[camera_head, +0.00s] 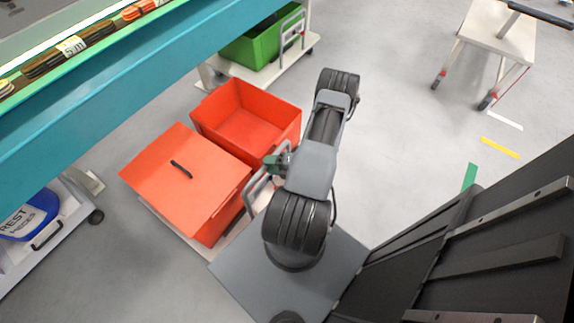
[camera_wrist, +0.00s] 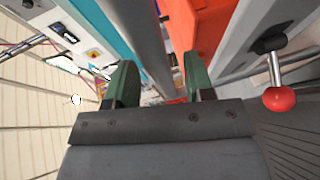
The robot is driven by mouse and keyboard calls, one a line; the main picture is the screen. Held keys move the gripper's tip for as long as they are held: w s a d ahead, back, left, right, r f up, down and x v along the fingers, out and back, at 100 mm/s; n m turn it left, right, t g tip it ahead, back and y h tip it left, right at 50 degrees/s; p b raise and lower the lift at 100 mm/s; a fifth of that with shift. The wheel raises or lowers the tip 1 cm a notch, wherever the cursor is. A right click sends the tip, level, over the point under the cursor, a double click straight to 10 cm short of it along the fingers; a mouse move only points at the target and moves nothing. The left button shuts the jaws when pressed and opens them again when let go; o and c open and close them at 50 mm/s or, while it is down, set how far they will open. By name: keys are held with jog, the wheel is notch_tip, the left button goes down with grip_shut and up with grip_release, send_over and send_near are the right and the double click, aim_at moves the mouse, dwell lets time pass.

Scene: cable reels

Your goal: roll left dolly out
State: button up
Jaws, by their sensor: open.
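A low pale dolly (camera_head: 170,221) carries two orange crates, and its grey tube handle (camera_head: 256,188) stands on the right side. My gripper (camera_head: 277,161) is beside the top of that handle, partly hidden by my arm. In the wrist view my gripper (camera_wrist: 160,78) has its two green fingers apart, with a grey bar (camera_wrist: 150,50) showing between and beyond them; I cannot tell whether they touch it. Another dolly (camera_head: 50,245) with a blue container (camera_head: 30,215) is at the far left, partly cut off. A third dolly (camera_head: 262,77) with a green crate (camera_head: 262,42) is at the top.
The front orange crate (camera_head: 185,165) has a lid with a black handle; the rear one (camera_head: 245,115) is open and empty. A teal-edged bench (camera_head: 120,90) overhangs the dollies. A white table (camera_head: 495,30) is at upper right. Grey floor (camera_head: 410,150) is clear to the right.

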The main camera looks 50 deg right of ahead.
jog(key=p+v, duration=0.1)
jog(key=v, duration=1.1)
jog(key=shift+s, duration=0.35)
jog(key=shift+d, duration=0.1)
